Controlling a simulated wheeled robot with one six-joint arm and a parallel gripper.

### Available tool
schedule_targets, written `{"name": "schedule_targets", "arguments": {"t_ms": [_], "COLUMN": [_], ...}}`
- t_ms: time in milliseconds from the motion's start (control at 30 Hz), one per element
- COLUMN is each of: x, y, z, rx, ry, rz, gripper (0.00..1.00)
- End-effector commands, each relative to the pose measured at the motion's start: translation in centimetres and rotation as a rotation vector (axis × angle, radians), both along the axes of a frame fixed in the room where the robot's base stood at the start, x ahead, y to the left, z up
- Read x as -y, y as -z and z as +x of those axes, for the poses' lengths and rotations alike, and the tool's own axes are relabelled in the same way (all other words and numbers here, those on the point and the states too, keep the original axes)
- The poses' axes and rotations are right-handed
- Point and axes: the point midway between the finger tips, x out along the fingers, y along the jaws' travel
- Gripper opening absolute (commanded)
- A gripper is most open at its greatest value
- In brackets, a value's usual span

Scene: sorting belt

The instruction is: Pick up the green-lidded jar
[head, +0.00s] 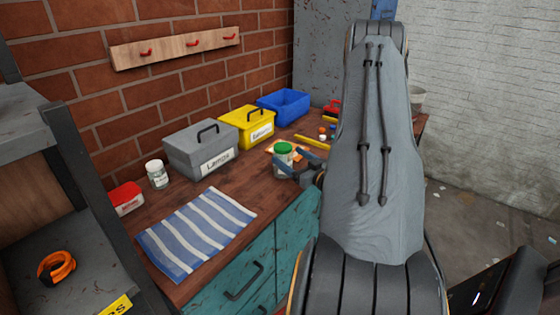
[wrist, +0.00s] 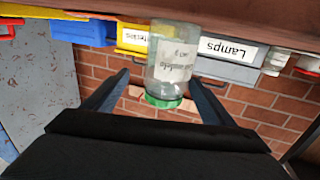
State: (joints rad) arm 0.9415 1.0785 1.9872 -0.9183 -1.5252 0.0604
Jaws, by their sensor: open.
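The green-lidded jar (head: 283,159) is clear glass with a pale label and stands upright on the wooden worktop. My gripper (head: 284,173) is at the jar from the right, its jaws open. In the wrist view, which is upside down, the jar (wrist: 174,60) shows between the two spread fingers of my gripper (wrist: 160,76), its green lid (wrist: 169,101) towards the bottom of the picture. I cannot tell whether either finger touches the glass. My arm hides the worktop behind it.
A grey Lamps box (head: 185,158), a yellow box (head: 236,130) and a blue bin (head: 284,104) line the wall behind the jar. A white-lidded jar (head: 157,177) and a red-lidded tub (head: 127,203) stand left. A striped cloth (head: 190,232) lies in front.

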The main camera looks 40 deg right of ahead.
Motion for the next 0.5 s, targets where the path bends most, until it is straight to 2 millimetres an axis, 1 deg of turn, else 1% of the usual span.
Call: {"name": "schedule_targets", "arguments": {"t_ms": [33,100,267,400,500], "x": [-0.2,-0.3,-0.5,-1.0,-0.8], "y": [-0.1,-0.1,-0.1,0.0,0.0], "z": [0.7,1.4,3.0,5.0,6.2], "rx": [0.001,0.001,-0.001,0.000,0.000], "ry": [-0.006,-0.005,-0.005,-0.004,-0.002], "rz": [-0.001,0.000,0.000,0.000,0.000], "gripper": [0.78,0.78,0.78,0.78,0.78]}}
